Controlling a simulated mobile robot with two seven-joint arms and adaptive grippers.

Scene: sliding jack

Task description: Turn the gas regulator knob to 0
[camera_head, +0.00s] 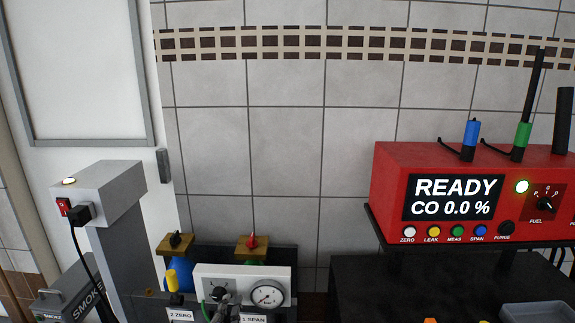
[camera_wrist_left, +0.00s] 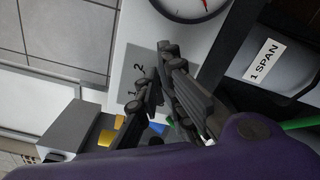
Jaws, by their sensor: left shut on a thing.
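The white gas regulator panel (camera_head: 245,272) stands low in the middle of the head view, with a round gauge (camera_head: 267,295) on its right. The dark selector knob (camera_head: 218,289) is on its left, mostly covered by my left gripper (camera_head: 221,305). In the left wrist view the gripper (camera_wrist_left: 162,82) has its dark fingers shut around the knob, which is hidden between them. I cannot read where the knob points. My right gripper is not in view.
Two gas bottles with brass valve tops (camera_head: 175,244) (camera_head: 251,247) stand behind the panel. A red analyser (camera_head: 385,190) reading "READY CO 0.0 %" stands at the right. A grey post (camera_head: 115,195) with a plugged cable stands at the left.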

